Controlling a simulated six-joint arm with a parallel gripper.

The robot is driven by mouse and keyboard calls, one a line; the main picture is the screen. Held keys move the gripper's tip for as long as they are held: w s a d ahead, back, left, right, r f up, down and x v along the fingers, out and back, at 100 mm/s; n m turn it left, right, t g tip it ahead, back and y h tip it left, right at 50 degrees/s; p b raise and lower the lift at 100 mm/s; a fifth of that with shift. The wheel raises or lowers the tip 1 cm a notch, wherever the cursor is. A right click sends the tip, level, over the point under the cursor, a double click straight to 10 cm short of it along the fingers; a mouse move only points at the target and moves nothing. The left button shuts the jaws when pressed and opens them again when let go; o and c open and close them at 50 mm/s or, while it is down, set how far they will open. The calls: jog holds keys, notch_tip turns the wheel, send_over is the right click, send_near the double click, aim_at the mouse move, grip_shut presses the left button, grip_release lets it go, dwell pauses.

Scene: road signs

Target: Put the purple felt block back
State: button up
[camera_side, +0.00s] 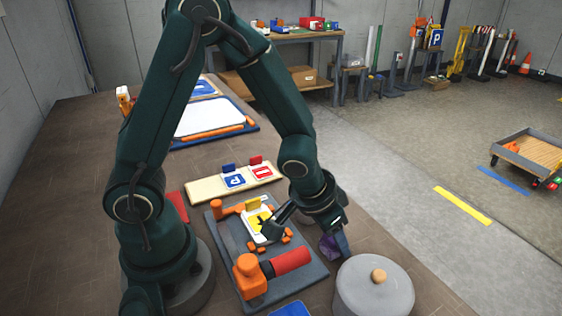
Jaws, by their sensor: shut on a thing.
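The purple felt block (329,247) is a small dark purple piece at the lower end of my arm, right of the grey tray and just behind the round grey lidded pot. My gripper (335,233) is shut on it. The arm's end and the dark fingers hide part of the block. I cannot tell whether the block touches the table or hangs just above it.
The grey tray (228,262) holds an orange clamp with a red handle (291,262), a yellow-and-white sign and small orange pieces. The round grey pot (362,295) has a wooden knob. A cream board (204,190) carries small signs. A whiteboard (208,118) lies farther back.

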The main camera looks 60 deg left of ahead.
jog(key=shift+f, duration=0.15)
jog(key=o, duration=1.2)
jog(key=shift+s+r, duration=0.1)
jog(key=shift+r, duration=0.25)
jog(key=s+a+r+t, duration=0.1)
jog(key=s+a+r, duration=0.2)
jog(key=s+r, duration=0.9)
jog(key=shift+r, duration=1.05)
